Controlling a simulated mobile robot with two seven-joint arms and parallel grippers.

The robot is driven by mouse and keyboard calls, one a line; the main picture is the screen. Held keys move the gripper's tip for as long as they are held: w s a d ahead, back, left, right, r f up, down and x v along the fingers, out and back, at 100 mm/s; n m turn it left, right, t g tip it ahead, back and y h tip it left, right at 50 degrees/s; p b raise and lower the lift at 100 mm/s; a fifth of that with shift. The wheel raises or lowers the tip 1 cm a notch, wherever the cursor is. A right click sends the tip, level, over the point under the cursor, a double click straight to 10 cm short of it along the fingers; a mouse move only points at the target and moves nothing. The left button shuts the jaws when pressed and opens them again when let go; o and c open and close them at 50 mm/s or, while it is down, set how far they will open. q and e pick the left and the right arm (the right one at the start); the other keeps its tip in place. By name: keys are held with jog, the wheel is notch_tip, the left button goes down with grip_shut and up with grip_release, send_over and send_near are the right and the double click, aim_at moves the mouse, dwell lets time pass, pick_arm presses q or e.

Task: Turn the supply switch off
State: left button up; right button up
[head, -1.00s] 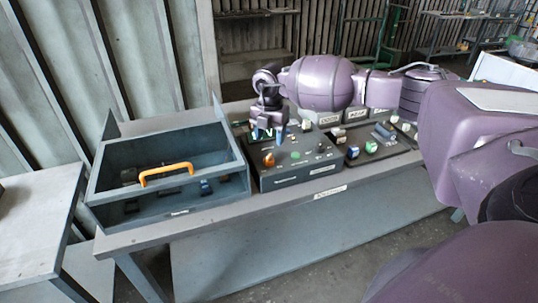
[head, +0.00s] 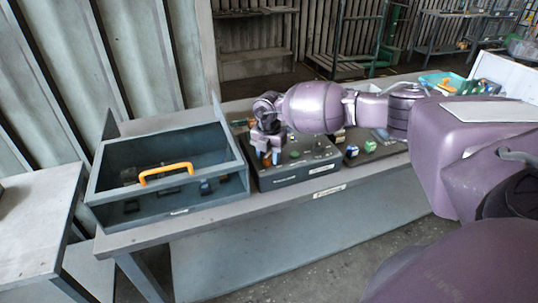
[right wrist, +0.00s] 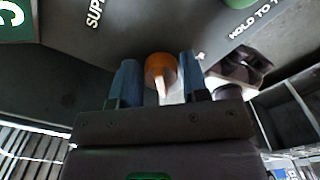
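The supply switch is an orange round knob (right wrist: 159,68) with a pale pointer, on the dark sloped control box (head: 300,172). A partly cut-off label starting "SUPP" (right wrist: 95,18) is printed near it. In the right wrist view my right gripper (right wrist: 158,78) is open, with one blue fingertip on each side of the knob and a visible gap on both sides. In the head view my right gripper (head: 269,158) is over the left part of the box and hides most of the knob. My left gripper is not in view.
Left of the box stands a grey open-topped bin (head: 120,200) with an orange handle (head: 166,173). A dark panel with small parts (head: 370,147) lies to the right. In the wrist view a dark part (right wrist: 240,68) is close beside the right finger, near a "HOLD TO" label (right wrist: 250,25).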

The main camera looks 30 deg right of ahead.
jog(key=c, duration=0.5)
